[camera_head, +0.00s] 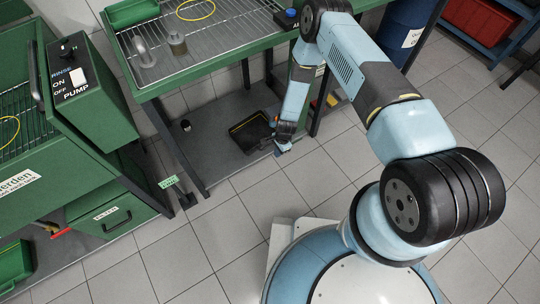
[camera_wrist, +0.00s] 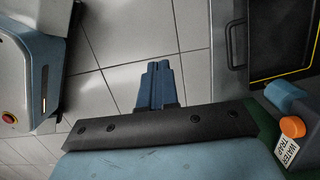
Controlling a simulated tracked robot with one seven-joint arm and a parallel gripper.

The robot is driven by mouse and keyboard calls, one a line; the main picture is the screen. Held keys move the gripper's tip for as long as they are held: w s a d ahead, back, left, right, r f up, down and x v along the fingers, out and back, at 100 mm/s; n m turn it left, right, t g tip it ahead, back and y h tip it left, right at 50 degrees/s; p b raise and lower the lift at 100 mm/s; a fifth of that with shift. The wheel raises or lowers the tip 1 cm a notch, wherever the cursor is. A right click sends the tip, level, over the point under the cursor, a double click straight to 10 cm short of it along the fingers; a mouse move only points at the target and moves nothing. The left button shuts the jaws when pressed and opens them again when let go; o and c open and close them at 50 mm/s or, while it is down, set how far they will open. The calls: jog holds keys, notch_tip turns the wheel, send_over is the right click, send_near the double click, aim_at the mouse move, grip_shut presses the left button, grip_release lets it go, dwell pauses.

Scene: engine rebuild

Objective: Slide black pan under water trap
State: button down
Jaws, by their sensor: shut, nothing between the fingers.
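The black pan (camera_head: 251,131) with a yellow line along its rim lies on the grey lower shelf of the green wash bench. Part of it shows at the upper right of the wrist view (camera_wrist: 285,45). The water trap (camera_wrist: 287,151), with its label, an orange cap and a blue part, is at the lower right of the wrist view, below the pan in that picture. My gripper (camera_wrist: 157,66) is shut and empty over the floor tiles, left of the shelf edge and apart from both. In the head view it is close to the pan's right side, with its fingertips unclear.
The lower shelf (camera_head: 215,148) has free room left of the pan, and a small dark jar (camera_head: 186,125) stands there. The bench's legs (camera_head: 181,150) stand at the shelf's front. A blue drum (camera_head: 405,35) stands at the right.

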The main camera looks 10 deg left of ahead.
jog(key=shift+s+a, duration=0.15)
jog(key=shift+a, duration=0.1)
